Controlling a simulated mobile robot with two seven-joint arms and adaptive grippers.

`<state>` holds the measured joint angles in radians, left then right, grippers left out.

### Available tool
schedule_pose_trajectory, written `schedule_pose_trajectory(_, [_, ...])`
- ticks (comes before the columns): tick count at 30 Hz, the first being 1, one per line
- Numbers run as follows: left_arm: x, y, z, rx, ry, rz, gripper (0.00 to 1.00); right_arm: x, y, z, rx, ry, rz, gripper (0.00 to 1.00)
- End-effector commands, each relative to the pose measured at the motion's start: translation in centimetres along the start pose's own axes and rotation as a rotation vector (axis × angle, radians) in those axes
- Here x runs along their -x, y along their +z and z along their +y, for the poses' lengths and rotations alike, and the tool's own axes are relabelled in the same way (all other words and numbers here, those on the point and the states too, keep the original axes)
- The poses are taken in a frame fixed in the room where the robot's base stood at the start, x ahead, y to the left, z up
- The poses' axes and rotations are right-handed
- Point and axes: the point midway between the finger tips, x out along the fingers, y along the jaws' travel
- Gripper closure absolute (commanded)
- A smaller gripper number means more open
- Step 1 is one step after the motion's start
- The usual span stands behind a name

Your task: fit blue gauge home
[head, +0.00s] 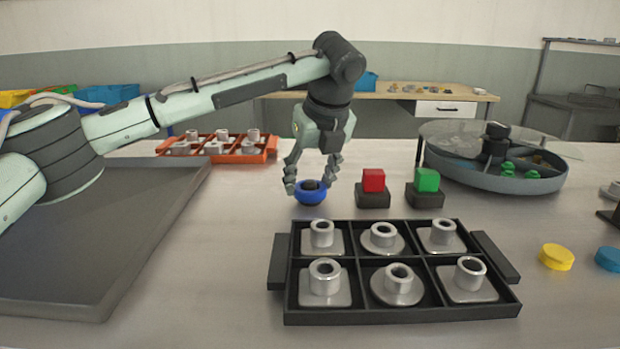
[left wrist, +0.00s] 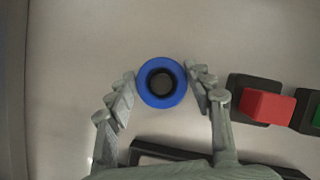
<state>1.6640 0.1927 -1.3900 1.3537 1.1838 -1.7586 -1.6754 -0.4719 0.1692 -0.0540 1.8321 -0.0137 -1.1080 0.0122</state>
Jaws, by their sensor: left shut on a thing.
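The blue gauge (head: 309,199) is a round blue ring with a dark round middle, at or just above the table in the head view. In the left wrist view the blue gauge (left wrist: 147,97) lies between the fingertips, its dark centre facing the camera. My left gripper (head: 311,184) points down and is shut on the blue gauge from both sides. Its fingers (left wrist: 164,82) frame the ring in the left wrist view. Whether the dark middle is part of the gauge or a stand under it, I cannot tell. My right gripper is not in view.
A red cube (head: 373,180) and a green cube (head: 427,180) sit on black blocks to the right. A black tray (head: 402,317) of metal parts stands in front. Behind are an orange tray (head: 271,152) and a round grey tank (head: 500,184). A yellow disc (head: 556,257) lies right.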

Motion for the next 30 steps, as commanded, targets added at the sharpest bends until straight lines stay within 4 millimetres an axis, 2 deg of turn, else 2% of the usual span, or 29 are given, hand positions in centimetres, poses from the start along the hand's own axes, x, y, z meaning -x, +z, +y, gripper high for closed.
schedule_pose_trajectory(3, [0.0,-0.1,0.0,-0.001,0.0,0.001,0.86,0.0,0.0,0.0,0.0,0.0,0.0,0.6])
schedule_pose_trajectory(4, [0.0,-0.1,0.0,-0.001,0.0,0.001,0.47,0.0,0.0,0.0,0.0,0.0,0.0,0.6])
schedule_pose_trajectory(9, [0.0,-0.1,0.0,-0.001,0.0,0.001,0.26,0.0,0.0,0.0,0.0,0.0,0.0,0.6])
schedule_pose_trajectory(20, [0.2,-0.1,0.0,-0.001,0.0,0.001,0.24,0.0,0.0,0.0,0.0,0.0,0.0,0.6])
schedule_pose_trajectory(25, [2.3,0.0,-0.1,-0.002,-0.002,-0.001,0.24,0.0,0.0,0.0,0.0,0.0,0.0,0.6])
schedule_pose_trajectory(30, [6.0,0.0,-0.1,-0.002,-0.003,-0.001,0.24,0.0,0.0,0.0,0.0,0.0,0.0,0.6])
